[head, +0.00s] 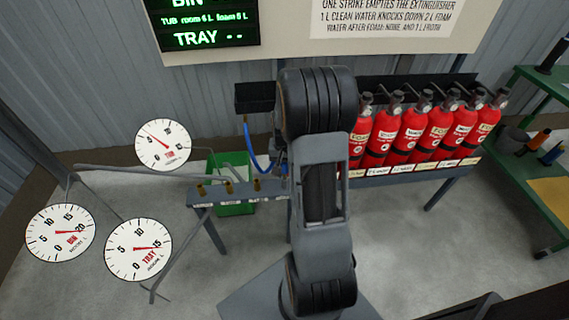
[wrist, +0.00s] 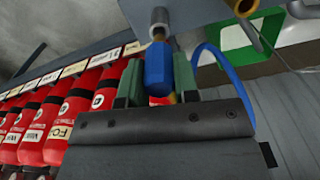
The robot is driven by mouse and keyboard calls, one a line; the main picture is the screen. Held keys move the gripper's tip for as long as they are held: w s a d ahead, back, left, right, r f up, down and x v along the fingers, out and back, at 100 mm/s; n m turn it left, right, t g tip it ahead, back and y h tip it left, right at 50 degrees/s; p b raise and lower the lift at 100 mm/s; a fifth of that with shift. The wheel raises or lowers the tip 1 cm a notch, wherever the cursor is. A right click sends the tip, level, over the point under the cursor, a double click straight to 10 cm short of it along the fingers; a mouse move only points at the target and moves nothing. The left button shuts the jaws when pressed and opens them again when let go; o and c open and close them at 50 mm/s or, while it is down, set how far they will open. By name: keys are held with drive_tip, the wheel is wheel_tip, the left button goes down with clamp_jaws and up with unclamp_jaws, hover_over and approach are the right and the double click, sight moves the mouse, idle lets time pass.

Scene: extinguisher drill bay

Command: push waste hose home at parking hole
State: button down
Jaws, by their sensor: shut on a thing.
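In the wrist view, my gripper (wrist: 158,82) has its two green fingers either side of the blue end of a hose (wrist: 158,66) and is shut on it. A grey metal sleeve (wrist: 159,20) lies in line with the blue end and seems to meet it, at the edge of a grey bench plate (wrist: 200,8). I cannot tell whether this sleeve is the parking hole or how deep the end sits. The hose's blue loop (wrist: 228,80) curves away to the right. In the head view, the blue hose (head: 249,150) hangs left of my arm, which hides most of my gripper.
Brass fittings (head: 228,186) stand along the bench's left part, above a green bin (head: 235,207). Several red extinguishers (head: 412,130) stand in a row at right. Dial gauges (head: 138,249) are at left. A green shelf (head: 530,185) is at far right. Grey floor is open in front.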

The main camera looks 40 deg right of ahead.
drive_tip(key=shift+f+b, duration=0.6)
drive_tip(key=shift+f, duration=0.35)
drive_tip(key=shift+f+b, duration=0.5)
drive_tip(key=shift+f, duration=0.3)
idle(0.8)
drive_tip(key=c, duration=0.8)
unclamp_jaws()
drive_tip(key=shift+r, duration=0.1)
wheel_tip(320, 180, up, 14)
drive_tip(key=p, duration=0.3)
drive_tip(key=s+a+r+n+t+p, duration=0.1)
drive_tip(key=s+a+r+n+p, duration=0.1)
drive_tip(key=a+r+p, duration=0.3)
drive_tip(key=s+a+r+n+t+p, duration=0.1)
drive_tip(key=s+a+r+n+p, duration=0.2)
drive_tip(key=s+a+r+p, duration=0.2)
drive_tip(key=s+a+r+n+t+p, duration=0.1)
drive_tip(key=s+a+r+n+p, duration=0.2)
drive_tip(key=a+r, duration=0.5)
drive_tip(key=shift+s+a+r+t+p, duration=0.1)
drive_tip(key=shift+s+r+p, duration=0.1)
drive_tip(key=shift+r+p, duration=0.3)
drive_tip(key=shift+s+a+r+t+p, duration=0.15)
drive_tip(key=shift+r+p, duration=0.1)
drive_tip(key=shift+r, duration=0.4)
drive_tip(key=shift+s+a+r+t+p, duration=0.1)
drive_tip(key=shift+s+r+p, duration=0.1)
drive_tip(key=shift+r+p, duration=0.3)
